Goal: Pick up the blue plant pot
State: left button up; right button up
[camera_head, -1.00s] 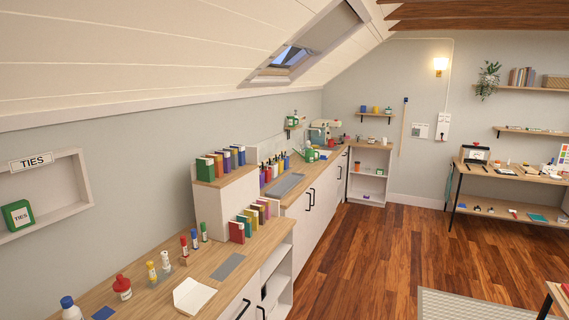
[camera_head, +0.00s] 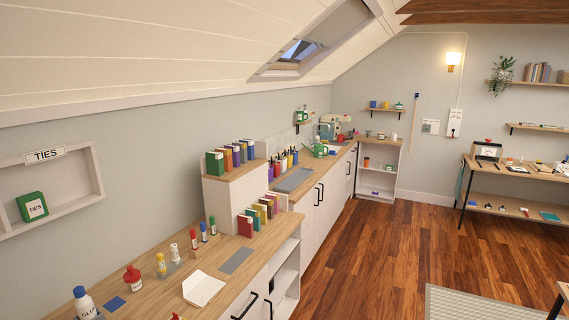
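On a small wall shelf (camera_head: 384,110) at the far end of the room stand a small blue item (camera_head: 373,104), a yellow item (camera_head: 385,105) and a small plant-like item (camera_head: 399,106). The blue item may be the blue plant pot, but it is too small to tell. The plant-like item's pot colour is also unclear. All three are far from me, beyond the long counter. Neither of my grippers shows in this view.
A long wooden counter (camera_head: 150,290) with bottles, books and mats runs along the left wall. A low white shelf unit (camera_head: 378,170) stands below the wall shelf. A workbench (camera_head: 510,172) is at the right. The wooden floor (camera_head: 385,240) between is clear, with a grey rug (camera_head: 470,305) in front.

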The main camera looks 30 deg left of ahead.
aim_at(295, 154)
jog(key=i, duration=9)
jog(key=u, duration=2.65)
